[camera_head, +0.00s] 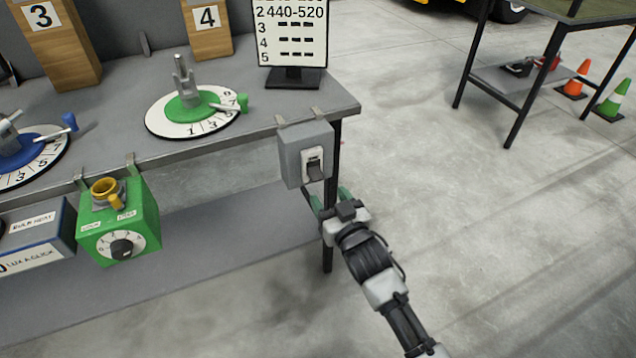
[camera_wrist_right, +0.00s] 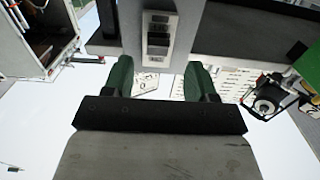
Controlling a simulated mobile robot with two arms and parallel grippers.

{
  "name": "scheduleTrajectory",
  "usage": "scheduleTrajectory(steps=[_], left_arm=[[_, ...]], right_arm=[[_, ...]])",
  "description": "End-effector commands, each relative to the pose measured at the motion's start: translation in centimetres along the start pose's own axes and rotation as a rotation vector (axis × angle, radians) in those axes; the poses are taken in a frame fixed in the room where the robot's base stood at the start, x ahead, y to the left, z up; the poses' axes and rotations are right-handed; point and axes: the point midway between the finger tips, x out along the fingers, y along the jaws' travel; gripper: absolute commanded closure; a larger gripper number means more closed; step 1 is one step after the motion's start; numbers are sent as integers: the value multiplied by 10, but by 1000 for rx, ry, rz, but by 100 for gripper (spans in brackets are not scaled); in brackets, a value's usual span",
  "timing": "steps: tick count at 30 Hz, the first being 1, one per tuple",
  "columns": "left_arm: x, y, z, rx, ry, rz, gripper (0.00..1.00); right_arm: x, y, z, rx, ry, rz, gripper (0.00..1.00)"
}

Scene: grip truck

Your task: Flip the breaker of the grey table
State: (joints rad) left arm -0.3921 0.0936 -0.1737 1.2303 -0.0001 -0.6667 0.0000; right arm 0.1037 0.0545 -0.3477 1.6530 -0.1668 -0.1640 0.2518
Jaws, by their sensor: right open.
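The breaker is a grey box (camera_head: 292,157) hung on the right front corner of the grey table (camera_head: 255,118). Its white face plate carries a dark switch lever (camera_head: 316,172), which sits in the lower part of the plate in the head view. The plate and dark switch (camera_wrist_right: 158,40) also show in the right wrist view, ahead of and between the fingers. My right gripper (camera_head: 329,196) is just below the box, with green fingers apart and nothing between them. It also shows in the wrist view (camera_wrist_right: 158,78). My left gripper is out of view.
A green box with a dial (camera_head: 119,235) hangs on the table front to the left. A round white dial with a green hub (camera_head: 190,115) and a sign stand on top. A table leg (camera_head: 328,235) is close behind my gripper.

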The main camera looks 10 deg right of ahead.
Motion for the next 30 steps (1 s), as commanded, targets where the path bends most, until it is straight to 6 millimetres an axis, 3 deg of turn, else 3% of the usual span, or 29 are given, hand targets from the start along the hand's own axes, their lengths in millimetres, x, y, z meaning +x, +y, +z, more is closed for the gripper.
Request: scheduleTrajectory(steps=[3, 9, 22, 23, 30], left_arm=[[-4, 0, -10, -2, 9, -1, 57], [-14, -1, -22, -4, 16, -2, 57], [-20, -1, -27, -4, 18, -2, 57], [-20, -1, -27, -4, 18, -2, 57], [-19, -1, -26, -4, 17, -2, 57]], right_arm=[[25, 0, 1, 0, 2, 0, 43], [54, 0, 1, -1, 0, 0, 43], [66, 0, 1, -1, -2, 0, 43], [66, 0, 1, -1, -2, 0, 44], [66, 0, 1, -1, -2, 0, 81]])
